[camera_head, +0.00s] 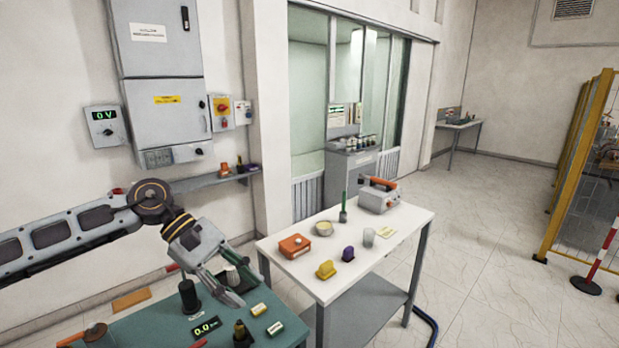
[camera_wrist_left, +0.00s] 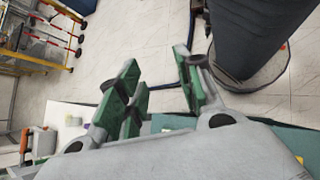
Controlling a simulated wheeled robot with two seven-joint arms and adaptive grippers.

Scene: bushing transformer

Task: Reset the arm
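My left arm (camera_head: 70,228) reaches in from the left in the head view. Its gripper (camera_head: 240,286) hangs tilted downward over the green-topped table (camera_head: 150,325), near a white ribbed knob and a dark post (camera_head: 188,296). Nothing is held. The exact height of the fingers above the table is hard to tell. My right arm and gripper are in neither view.
A white table (camera_head: 345,245) stands right of the green one, holding an orange box (camera_head: 294,246), a bowl (camera_head: 324,228) and a grey case (camera_head: 379,197). Wall cabinets (camera_head: 165,85) rise behind the arm.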

